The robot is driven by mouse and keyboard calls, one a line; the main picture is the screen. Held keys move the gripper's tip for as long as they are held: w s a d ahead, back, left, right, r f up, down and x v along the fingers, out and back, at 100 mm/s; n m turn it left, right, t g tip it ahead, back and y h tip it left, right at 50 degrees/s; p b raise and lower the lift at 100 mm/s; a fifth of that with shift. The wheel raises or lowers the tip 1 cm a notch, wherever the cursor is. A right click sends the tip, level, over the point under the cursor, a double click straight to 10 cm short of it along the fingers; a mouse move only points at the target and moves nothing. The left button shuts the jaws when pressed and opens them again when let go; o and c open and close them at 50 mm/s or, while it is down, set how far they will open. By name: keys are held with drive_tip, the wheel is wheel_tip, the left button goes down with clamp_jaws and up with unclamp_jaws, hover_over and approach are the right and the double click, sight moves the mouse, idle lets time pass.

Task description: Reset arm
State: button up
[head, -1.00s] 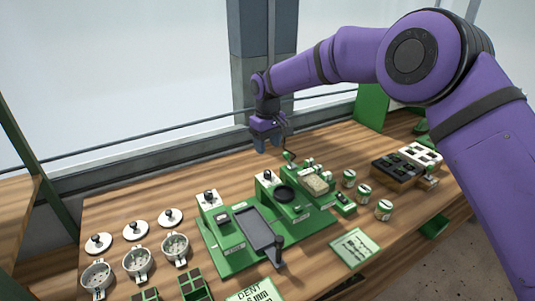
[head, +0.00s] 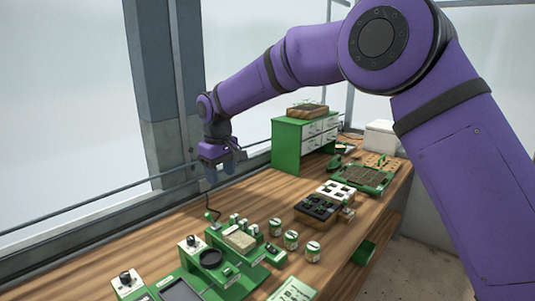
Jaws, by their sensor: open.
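My purple arm reaches in from the right of the head view. My gripper (head: 221,172) hangs at its end, pointing down, above the back of the wooden bench (head: 262,186). It is open, and I see nothing between its fingers. Below it stands the green seeder (head: 224,262) with a black round dish (head: 211,258) and a tan block (head: 240,241). The gripper is apart from these. The seeder's near left part is cut off by the bottom edge.
Several green-and-white jars (head: 291,240) stand right of the seeder. Beyond them are a dark cell tray (head: 317,208) and a white tray (head: 335,190). A green drawer cabinet (head: 287,144) and a white box (head: 381,137) stand at the far end. A window rail runs behind the bench.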

drive_tip(key=s+d+r+m+t, duration=0.15)
drive_tip(key=s+d+r, duration=0.3)
drive_tip(key=d, duration=0.45)
drive_tip(key=s+d+r+m, duration=0.2)
drive_tip(key=s+d+r, duration=0.3)
drive_tip(key=d, duration=0.5)
drive_tip(key=s+d+r+m+t, duration=0.1)
drive_tip(key=s+d+r+m, duration=0.15)
drive_tip(key=d+r, duration=0.5)
drive_tip(key=s+d+f+m+t, duration=0.1)
drive_tip(key=s+d+f+m, duration=0.1)
drive_tip(key=s+d, duration=0.6)
drive_tip(key=s+d+f+m, duration=0.2)
drive_tip(key=s+d+f, duration=0.2)
drive_tip(key=s+d, duration=0.5)
drive_tip(key=s, duration=0.6)
drive_tip(key=shift+s+d+f+m+t, duration=0.2)
drive_tip(key=shift+s+f+m+t, duration=0.05)
drive_tip(key=shift+s+m+t, duration=0.1)
